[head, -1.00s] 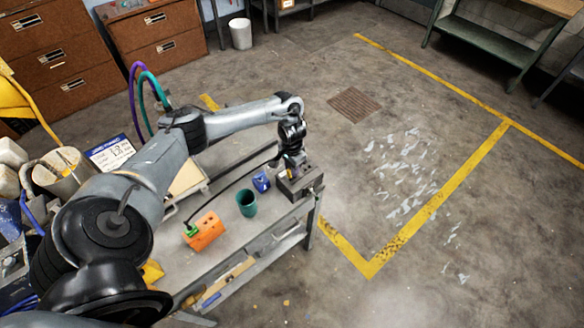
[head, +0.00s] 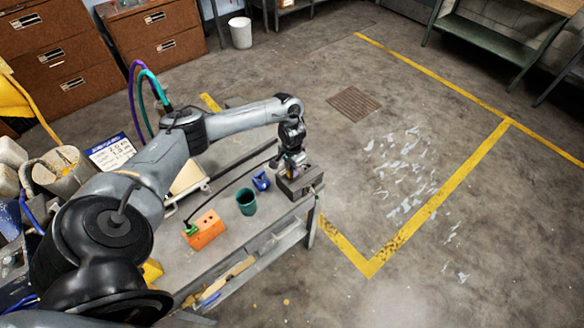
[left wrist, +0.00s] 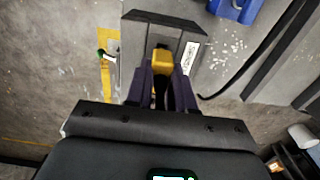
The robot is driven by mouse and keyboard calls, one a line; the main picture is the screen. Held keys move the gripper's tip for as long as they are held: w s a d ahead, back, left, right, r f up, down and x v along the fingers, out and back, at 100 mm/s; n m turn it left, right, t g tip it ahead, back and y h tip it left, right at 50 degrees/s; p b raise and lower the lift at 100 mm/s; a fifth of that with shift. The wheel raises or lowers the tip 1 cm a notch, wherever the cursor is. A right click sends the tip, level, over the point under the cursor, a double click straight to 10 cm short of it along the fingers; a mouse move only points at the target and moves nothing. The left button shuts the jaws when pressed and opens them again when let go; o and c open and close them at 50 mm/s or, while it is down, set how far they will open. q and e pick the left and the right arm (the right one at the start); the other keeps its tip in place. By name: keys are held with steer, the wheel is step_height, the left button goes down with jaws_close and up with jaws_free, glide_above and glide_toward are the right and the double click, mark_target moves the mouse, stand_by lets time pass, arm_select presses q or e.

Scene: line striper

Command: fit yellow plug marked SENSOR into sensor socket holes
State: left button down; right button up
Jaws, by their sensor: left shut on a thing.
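My left gripper (left wrist: 161,88) is shut on the yellow plug (left wrist: 162,62), which sits between its two dark fingers in the left wrist view. The plug is over or against a grey metal block (left wrist: 178,33) with a white label (left wrist: 190,57). The plug's marking and the socket holes are hidden, so I cannot tell how far it is seated. In the head view my left gripper (head: 294,163) points down at the grey block (head: 298,187) on the bench's right end. A black cable (head: 238,179) runs toward it. My right gripper is out of view.
The bench (head: 232,240) also holds an orange box (head: 206,230) with a green connector, a teal cup (head: 246,201) and a blue object (head: 261,181) close left of the block. Open floor lies right of the bench.

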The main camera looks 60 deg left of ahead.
arm_select(q)
steer(key=shift+f, duration=0.95)
stand_by(0.7)
steer(key=c, duration=0.6)
jaws_free()
steer(key=shift+r, duration=0.1)
steer(key=shift+r, duration=0.1)
step_height(320, 180, up, 7)
steer(key=p, duration=0.8)
steer(key=shift+f, duration=0.2)
stand_by(0.5)
